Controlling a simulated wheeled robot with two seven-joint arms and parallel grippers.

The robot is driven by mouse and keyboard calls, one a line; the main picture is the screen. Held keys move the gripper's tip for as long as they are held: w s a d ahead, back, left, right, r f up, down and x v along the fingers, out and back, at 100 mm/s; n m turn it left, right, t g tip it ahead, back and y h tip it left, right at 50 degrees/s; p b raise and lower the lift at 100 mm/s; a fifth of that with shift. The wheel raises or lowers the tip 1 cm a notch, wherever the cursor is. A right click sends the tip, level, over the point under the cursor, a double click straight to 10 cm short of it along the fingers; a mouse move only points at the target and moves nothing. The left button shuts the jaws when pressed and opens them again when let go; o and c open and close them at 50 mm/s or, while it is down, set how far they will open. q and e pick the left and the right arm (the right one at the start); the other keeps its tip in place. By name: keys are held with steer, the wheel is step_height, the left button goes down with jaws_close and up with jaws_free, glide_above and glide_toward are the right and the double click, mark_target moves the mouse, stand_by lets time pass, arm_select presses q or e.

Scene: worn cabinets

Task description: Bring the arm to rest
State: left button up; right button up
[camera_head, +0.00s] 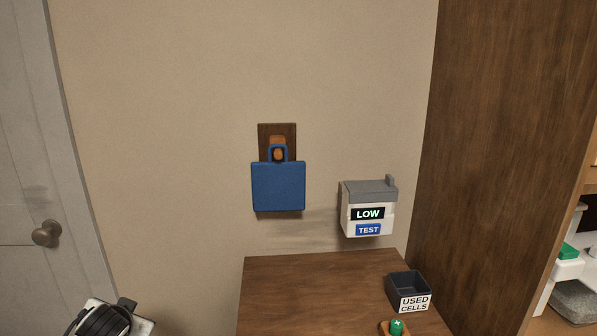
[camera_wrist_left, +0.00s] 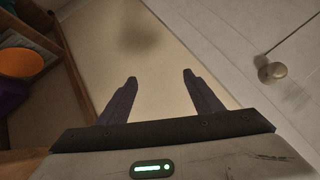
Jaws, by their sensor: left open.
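My left gripper (camera_wrist_left: 159,80) shows in the left wrist view with its two dark fingers spread apart and nothing between them. Beyond the fingers is a plain beige wall with a soft shadow on it. In the head view, a black and white part of my left arm shows at the bottom left corner, below the door knob and left of the wooden counter. The fingers cannot be made out there. My right gripper is not in view.
A blue bag (camera_head: 278,187) hangs on a wall hook. A LOW/TEST box (camera_head: 368,208) is on the wall. The wooden counter (camera_head: 300,290) holds a USED CELLS bin (camera_head: 408,290) and a green-topped cell (camera_head: 397,327). A grey door (camera_head: 30,130) stands left, a tall cabinet (camera_head: 490,150) right.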

arm_select(q)
steer(key=s+d+f+m+h, duration=0.3)
steer(key=s+d+f, duration=0.3)
steer(key=s+f, duration=0.7)
steer(key=s+d+f+m+h, duration=0.15)
steer(key=s+d+f, duration=0.25)
steer(key=s, duration=0.4)
steer(key=s+d+f+m+h, duration=0.1)
steer(key=s+d+f+h, duration=0.2)
steer(key=s, duration=0.6)
steer(key=d+n, duration=0.4)
steer(key=d, duration=0.9)
steer(key=shift+w+d, duration=0.3)
steer(key=shift+d, duration=0.1)
steer(key=shift+n, duration=0.25)
steer(key=shift+c, duration=0.2)
